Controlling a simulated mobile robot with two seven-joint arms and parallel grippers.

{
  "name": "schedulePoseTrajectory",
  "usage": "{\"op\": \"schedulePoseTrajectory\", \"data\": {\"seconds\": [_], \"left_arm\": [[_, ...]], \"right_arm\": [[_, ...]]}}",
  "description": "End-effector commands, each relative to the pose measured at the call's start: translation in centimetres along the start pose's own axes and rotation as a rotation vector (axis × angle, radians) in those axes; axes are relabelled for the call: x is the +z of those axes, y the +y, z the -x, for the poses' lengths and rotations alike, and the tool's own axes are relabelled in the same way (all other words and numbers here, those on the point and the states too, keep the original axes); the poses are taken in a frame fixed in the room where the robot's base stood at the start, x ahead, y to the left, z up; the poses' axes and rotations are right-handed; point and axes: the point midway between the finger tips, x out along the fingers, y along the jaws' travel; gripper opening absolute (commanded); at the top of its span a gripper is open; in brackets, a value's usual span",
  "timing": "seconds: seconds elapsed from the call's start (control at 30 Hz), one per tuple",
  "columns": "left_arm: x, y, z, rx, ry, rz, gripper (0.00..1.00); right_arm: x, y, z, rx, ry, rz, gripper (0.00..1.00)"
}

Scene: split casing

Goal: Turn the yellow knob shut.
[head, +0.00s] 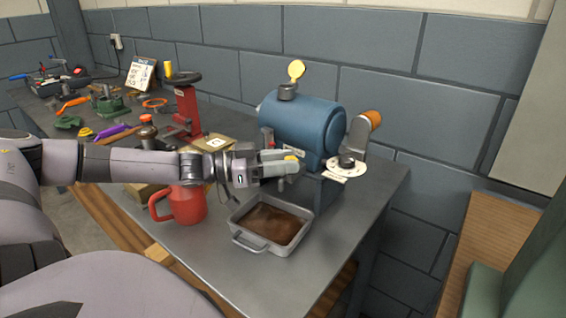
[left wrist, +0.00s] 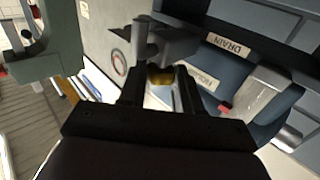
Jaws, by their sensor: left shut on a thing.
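The blue machine casing (head: 300,128) stands at the back right of the workbench. The yellow knob (head: 290,156) shows as a small patch at the front of the casing, between the fingers of my left gripper (head: 282,163). The left gripper is shut on the knob. Most of the knob is hidden by the fingers. My right gripper is not in view.
A grey pan of brown liquid (head: 240,219) stands below the gripper. A red jug (head: 186,204) is left of it. A red stand (head: 188,108) and several tools are farther left. The bench's front right is clear.

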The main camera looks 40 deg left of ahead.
Motion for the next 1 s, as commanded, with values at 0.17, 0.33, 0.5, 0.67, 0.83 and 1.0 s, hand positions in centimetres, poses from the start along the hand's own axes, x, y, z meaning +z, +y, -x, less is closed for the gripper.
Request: {"op": "schedulePoseTrajectory", "data": {"seconds": [0.17,0.33,0.5,0.67,0.83,1.0], "left_arm": [[0.14,0.07,0.02,0.006,-0.003,0.001,0.03],[0.13,0.07,0.02,0.007,-0.003,0.001,0.03],[0.14,0.08,0.02,0.007,-0.003,0.000,0.03],[0.11,0.06,0.01,0.006,-0.002,0.000,0.59],[0.07,0.03,0.01,0.006,-0.001,0.000,0.59],[0.02,0.02,0.02,0.005,-0.001,0.000,0.59]], "right_arm": [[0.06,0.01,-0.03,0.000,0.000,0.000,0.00],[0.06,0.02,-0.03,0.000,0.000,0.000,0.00],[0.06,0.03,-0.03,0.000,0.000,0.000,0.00],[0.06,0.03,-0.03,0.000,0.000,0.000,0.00],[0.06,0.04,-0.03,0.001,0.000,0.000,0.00],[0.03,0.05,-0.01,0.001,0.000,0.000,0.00]]}}
